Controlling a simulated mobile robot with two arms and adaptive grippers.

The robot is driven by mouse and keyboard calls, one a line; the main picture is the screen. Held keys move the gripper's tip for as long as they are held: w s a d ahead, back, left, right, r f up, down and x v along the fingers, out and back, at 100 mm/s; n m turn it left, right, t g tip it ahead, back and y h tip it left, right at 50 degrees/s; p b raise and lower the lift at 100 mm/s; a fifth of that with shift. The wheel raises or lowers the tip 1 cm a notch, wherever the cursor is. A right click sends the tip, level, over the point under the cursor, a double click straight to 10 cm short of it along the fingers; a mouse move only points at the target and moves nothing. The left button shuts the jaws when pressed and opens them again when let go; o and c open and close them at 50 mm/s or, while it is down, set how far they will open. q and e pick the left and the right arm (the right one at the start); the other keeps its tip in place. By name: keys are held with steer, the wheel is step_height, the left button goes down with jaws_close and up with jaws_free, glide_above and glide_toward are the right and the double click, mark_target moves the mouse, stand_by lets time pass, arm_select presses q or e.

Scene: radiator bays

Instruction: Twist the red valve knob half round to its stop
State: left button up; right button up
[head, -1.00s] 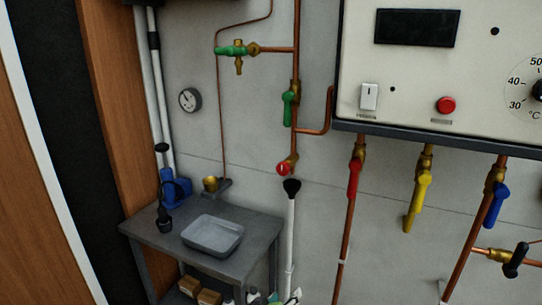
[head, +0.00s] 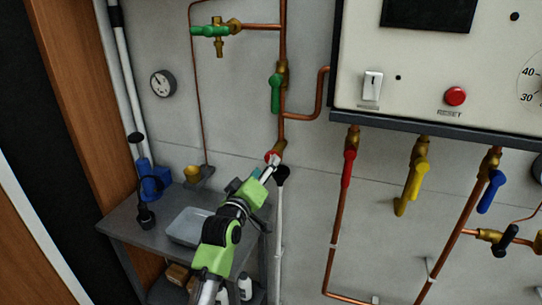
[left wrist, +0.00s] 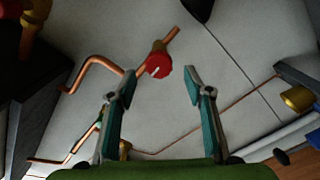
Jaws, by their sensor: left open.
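The red valve knob (head: 271,156) is on a brass fitting at the lower end of a copper pipe on the grey wall. My left gripper (head: 264,172) is just below it in the head view, partly covering it. In the left wrist view the red knob (left wrist: 158,65), round with a white line on its face, is ahead of the fingertips, near the middle of the gap. The left gripper (left wrist: 156,82) is open, with its teal-padded fingers apart and nothing between them. I cannot tell any contact with the knob. My right gripper is not in view.
A green lever valve (head: 275,93) is on the pipe above the knob. A white pole with a black top (head: 282,175) stands right beside it. The white control box (head: 410,85) is at upper right. A bench with a grey tray (head: 187,227) is at lower left.

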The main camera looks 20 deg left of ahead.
arm_select(q)
steer(key=shift+w+d+p, duration=0.15)
steer(key=shift+w+p, duration=0.35)
steer(key=shift+w, duration=2.45)
steer(key=c, duration=1.1)
